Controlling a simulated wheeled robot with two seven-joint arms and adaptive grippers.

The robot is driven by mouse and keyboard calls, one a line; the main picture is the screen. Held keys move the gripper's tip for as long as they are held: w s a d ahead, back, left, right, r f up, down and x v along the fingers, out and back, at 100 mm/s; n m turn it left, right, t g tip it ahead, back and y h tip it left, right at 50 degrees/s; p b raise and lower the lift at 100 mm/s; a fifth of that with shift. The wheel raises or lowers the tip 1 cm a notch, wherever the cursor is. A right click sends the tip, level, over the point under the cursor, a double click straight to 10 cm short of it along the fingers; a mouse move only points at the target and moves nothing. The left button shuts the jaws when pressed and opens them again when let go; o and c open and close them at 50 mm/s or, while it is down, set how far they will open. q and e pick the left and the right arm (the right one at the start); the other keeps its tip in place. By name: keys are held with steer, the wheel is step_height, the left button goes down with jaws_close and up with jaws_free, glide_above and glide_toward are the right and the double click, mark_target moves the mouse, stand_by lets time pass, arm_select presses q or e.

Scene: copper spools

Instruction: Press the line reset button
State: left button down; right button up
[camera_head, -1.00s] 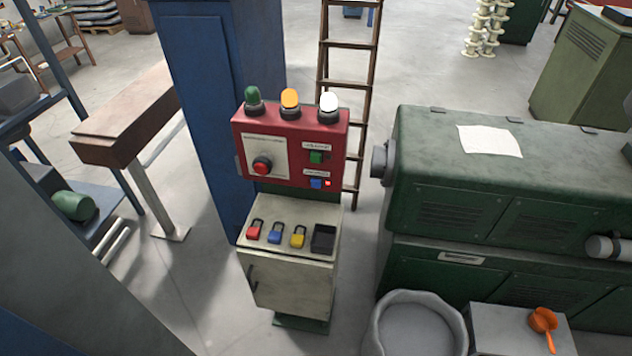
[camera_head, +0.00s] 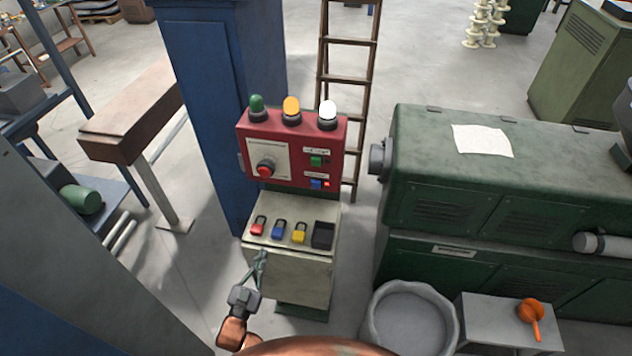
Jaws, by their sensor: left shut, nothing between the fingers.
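A red control box (camera_head: 247,132) stands on a pale cabinet. On it are a green button (camera_head: 316,161), a blue button (camera_head: 316,184) with a lit red lamp (camera_head: 326,184) beside it, and a red round button (camera_head: 265,171) on a pale plate at left. The labels are too small to read, so I cannot tell which is line reset. My left gripper (camera_head: 261,262) is shut and empty, in front of the cabinet, below the shelf with the padlocks and apart from the buttons. My right gripper is not in view.
Red, blue and yellow padlocks (camera_head: 279,229) and a black tray (camera_head: 323,235) lie on the cabinet's shelf (camera_head: 290,250). Green, amber and white lamps (camera_head: 292,110) top the box. A green machine (camera_head: 440,170) and a round bin (camera_head: 372,312) stand at right, a ladder (camera_head: 348,76) behind.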

arm_select(q)
step_height(320, 180, up, 18)
steer(key=s+d+m+t+h+p, duration=0.1)
steer(key=d+m+t+h, duration=0.1)
steer(key=t+h, duration=0.1)
steer(key=shift+s+p, duration=0.25)
steer(key=shift+p, duration=0.05)
